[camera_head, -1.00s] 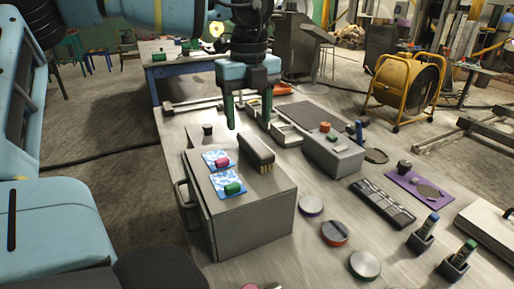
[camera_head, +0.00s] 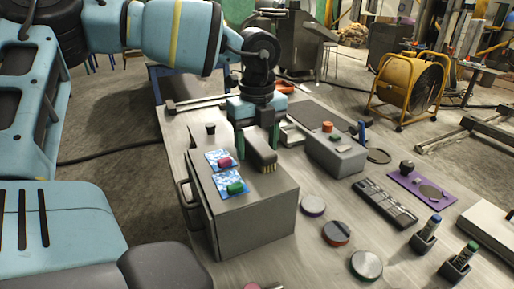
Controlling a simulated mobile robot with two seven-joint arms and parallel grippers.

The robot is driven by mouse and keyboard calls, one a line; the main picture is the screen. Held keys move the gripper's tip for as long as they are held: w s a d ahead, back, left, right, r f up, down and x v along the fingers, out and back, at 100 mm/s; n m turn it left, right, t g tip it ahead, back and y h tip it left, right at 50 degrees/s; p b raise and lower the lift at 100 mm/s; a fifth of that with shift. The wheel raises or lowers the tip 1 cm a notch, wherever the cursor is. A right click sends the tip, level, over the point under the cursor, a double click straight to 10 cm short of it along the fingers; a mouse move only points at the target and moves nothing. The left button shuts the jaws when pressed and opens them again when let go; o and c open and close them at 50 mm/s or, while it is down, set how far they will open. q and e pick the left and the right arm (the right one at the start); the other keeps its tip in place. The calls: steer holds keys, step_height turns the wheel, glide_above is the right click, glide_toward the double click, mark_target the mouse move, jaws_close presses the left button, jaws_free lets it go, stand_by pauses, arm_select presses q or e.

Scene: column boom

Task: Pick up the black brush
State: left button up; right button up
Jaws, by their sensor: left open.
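The black brush (camera_head: 262,158) lies on top of a grey metal box (camera_head: 262,205), with its pale bristles showing at the near end. My left gripper (camera_head: 257,148) is open and low over the far part of the brush, pointing down. One green finger shows on the left of the brush and one on its right. The gripper body hides the brush's far end. I cannot tell whether the fingers touch it. My right gripper is not in view.
A smaller grey box (camera_head: 336,154) stands to the right. Round discs (camera_head: 366,265) lie on the table.

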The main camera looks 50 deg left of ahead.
mark_target(256, 142)
arm_select(q)
steer(key=c, duration=1.1)
steer(key=shift+r, duration=0.8)
step_height(256, 142, up, 2)
steer(key=shift+s+r, duration=0.1)
steer(key=s, duration=0.9)
steer(key=s+r+b, duration=0.1)
steer(key=s, duration=0.4)
steer(key=shift+d+r, duration=0.1)
steer(key=shift+d, duration=0.2)
steer(key=shift+s, duration=0.9)
